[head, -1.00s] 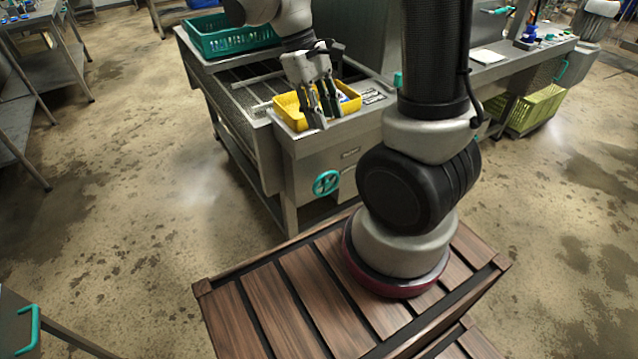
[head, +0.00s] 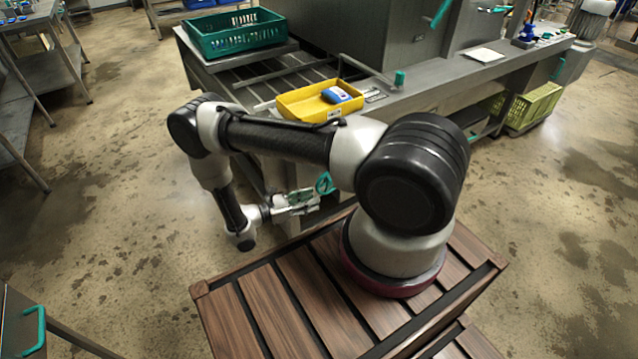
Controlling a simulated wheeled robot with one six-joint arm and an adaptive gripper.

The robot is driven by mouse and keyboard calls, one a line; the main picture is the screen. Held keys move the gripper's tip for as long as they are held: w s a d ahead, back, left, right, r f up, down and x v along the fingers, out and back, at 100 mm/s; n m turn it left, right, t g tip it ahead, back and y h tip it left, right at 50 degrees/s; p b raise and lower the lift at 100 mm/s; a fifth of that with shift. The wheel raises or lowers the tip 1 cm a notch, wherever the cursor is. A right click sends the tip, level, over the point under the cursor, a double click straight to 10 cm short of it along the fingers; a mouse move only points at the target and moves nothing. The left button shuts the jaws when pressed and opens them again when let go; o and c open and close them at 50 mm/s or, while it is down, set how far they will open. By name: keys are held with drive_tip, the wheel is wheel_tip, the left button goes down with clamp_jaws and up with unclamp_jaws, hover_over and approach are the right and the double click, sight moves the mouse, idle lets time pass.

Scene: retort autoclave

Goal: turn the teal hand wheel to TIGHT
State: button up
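The teal hand wheel (head: 324,183) is on the front of the steel cabinet, below the yellow tray. My arm crosses in front of the cabinet and hides part of the wheel's surroundings; any TIGHT marking cannot be read. My gripper (head: 305,200) is low, just left of and slightly below the wheel in the picture, with its fingers pointing right towards it. The two fingers look apart with nothing between them. Whether they touch the wheel cannot be told.
A yellow tray (head: 300,105) with a blue and white item (head: 337,95) stands on the cabinet top, behind my forearm. A teal crate (head: 233,45) sits at the back left. A slatted wooden platform (head: 240,315) is under my arm.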

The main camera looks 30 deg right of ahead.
drive_tip(key=shift+w+d+r+n+t+h, duration=0.2)
drive_tip(key=shift+w+d+t, duration=0.15)
drive_tip(key=shift+w+d, duration=0.55)
drive_tip(key=shift+w+d+r+n+t+h, duration=0.15)
drive_tip(key=shift+w+d+t, duration=0.3)
drive_tip(key=shift+d, duration=0.85)
drive_tip(key=shift+w+d+r+n+t+h, duration=0.1)
drive_tip(key=shift+w+d+r+t, duration=0.15)
drive_tip(key=shift+w+d, duration=0.65)
drive_tip(key=shift+s+d+f, duration=0.1)
drive_tip(key=shift+s+d, duration=0.1)
clamp_jaws()
